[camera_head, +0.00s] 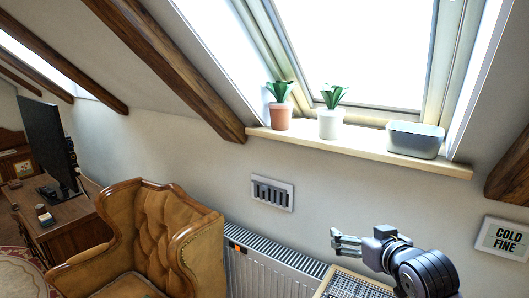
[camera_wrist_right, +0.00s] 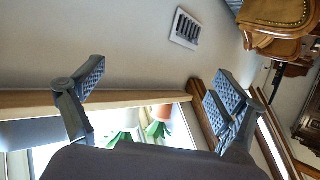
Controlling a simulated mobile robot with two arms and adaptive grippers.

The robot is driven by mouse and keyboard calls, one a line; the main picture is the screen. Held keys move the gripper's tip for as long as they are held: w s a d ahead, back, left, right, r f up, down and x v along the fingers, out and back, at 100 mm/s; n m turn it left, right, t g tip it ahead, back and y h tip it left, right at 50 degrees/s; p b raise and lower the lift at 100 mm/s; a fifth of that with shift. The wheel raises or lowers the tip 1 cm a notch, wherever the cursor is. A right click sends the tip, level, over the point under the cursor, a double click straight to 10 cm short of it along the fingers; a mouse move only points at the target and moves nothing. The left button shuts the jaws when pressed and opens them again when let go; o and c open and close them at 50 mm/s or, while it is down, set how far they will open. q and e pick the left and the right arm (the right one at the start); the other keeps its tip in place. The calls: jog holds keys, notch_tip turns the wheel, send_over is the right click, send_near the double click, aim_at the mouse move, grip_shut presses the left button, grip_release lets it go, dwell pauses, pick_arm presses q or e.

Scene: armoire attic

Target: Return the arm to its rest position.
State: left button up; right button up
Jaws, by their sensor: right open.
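My right gripper (camera_head: 342,243) is in the lower right of the head view, in front of the wall above the radiator and below the window sill. Its fingers point left. In the right wrist view its two fingers (camera_wrist_right: 158,88) are spread wide apart with nothing between them, so it is open and empty. My right arm (camera_head: 425,272) comes in from the bottom right corner. My left gripper is not in view.
The sill (camera_head: 360,150) holds two potted plants (camera_head: 280,115) (camera_head: 329,122) and a grey box (camera_head: 414,140). A radiator (camera_head: 265,265), a tufted leather armchair (camera_head: 155,240) and a slatted surface (camera_head: 350,287) are nearby. A framed sign (camera_head: 503,238) hangs at right.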

jog(key=s+a+f+g, duration=0.1)
jog(key=s+f+g, duration=0.1)
jog(key=s+f, duration=0.5)
jog(key=s+f+g, duration=0.2)
jog(key=s+f, duration=0.2)
jog(key=f, duration=0.6)
jog(key=s+f+g, duration=0.2)
jog(key=s+f, duration=0.2)
jog(key=s, duration=0.4)
jog(key=s+f+g+h, duration=0.15)
jog(key=s+f, duration=0.25)
jog(key=s, duration=0.4)
jog(key=s+f+g, duration=0.3)
jog(key=s+f, duration=0.2)
jog(key=s, duration=0.3)
notch_tip(320, 180, down, 24)
jog(key=s, duration=0.1)
jog(key=s+d+f+g, duration=0.2)
jog(key=s+f, duration=1.4)
jog(key=shift+s+d+f, duration=0.15)
jog(key=shift+d+f, duration=0.05)
jog(key=shift+f, duration=0.2)
